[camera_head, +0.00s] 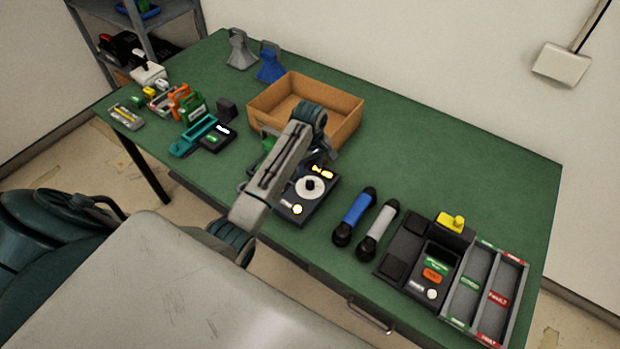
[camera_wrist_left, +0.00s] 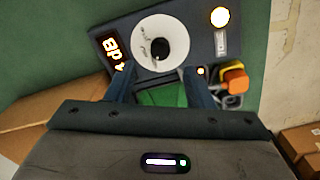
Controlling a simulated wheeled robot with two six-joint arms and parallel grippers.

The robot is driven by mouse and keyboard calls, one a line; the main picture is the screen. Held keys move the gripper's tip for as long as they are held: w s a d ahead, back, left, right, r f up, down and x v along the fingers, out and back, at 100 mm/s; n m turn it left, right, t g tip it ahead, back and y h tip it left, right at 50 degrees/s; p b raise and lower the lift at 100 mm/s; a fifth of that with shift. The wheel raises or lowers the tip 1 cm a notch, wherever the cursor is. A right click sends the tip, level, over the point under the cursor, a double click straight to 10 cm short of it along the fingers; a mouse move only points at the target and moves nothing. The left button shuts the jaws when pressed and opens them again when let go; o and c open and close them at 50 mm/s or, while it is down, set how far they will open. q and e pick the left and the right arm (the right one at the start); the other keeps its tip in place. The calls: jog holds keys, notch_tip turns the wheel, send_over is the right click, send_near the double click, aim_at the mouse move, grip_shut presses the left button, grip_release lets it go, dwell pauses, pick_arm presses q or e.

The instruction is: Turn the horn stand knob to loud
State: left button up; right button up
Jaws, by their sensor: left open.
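The horn stand (camera_head: 294,210) is a dark box on the green table, with a white dial (camera_head: 301,189) and a black knob (camera_head: 310,185) at its centre. In the left wrist view the knob (camera_wrist_left: 160,48) has a small pointer mark, and a lit display (camera_wrist_left: 113,48) reads something like "dB". My left gripper (camera_wrist_left: 157,72) is open, its fingertips on either side just short of the knob, apparently apart from it. In the head view my left arm hides part of the stand. My right gripper is in neither view.
A cardboard box (camera_head: 347,108) stands behind the stand.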

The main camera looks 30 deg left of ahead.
aim_at(310, 182)
pick_arm(q)
notch_tip(310, 182, down, 7)
jog(key=shift+p, duration=0.7)
jog(key=c, duration=1)
